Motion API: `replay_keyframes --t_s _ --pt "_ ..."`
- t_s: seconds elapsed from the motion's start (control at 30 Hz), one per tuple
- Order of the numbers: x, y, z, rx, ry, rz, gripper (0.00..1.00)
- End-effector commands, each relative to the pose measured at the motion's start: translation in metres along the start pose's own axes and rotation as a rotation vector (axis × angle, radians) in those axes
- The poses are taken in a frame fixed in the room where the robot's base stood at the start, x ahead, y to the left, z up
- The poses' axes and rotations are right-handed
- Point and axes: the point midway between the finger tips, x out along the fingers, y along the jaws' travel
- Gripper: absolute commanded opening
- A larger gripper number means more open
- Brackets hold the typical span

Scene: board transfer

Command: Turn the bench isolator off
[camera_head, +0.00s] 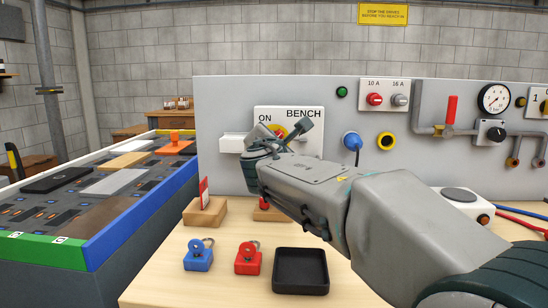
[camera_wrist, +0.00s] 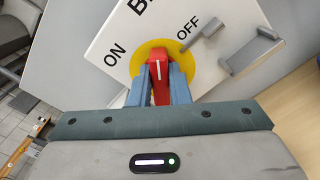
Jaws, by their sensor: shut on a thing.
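The bench isolator (camera_head: 310,143) is a white plate marked BENCH on the grey panel, with a yellow disc and a red knob. In the wrist view the red knob (camera_wrist: 158,85) stands in front of the yellow disc (camera_wrist: 180,59). My gripper (camera_wrist: 160,80) is shut on the knob, one blue-grey finger on each side. The knob's white line points up in that picture, between the ON and OFF marks. In the head view my gripper (camera_head: 268,148) and arm cover the plate's lower part and much of the knob.
A grey bracket (camera_wrist: 255,48) sticks out beside OFF. Blue (camera_head: 198,258) and red (camera_head: 248,260) padlocks and a black tray (camera_head: 300,272) lie on the bench. A blue plug (camera_head: 352,141), a red-handled valve (camera_head: 451,109) and a gauge (camera_head: 494,98) are on the panel to the right.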

Motion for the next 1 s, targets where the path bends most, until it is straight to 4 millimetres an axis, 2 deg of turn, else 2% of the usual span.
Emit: replay_keyframes --t_s 0.03,0.6,1.0 --pt "-0.0001 -0.0046 -0.0051 0.047 0.000 0.001 0.00" --pt "0.0002 -0.0065 -0.0052 0.570 0.001 0.000 0.00" --pt "0.0002 -0.0058 -0.0038 0.794 0.001 -0.001 0.00"
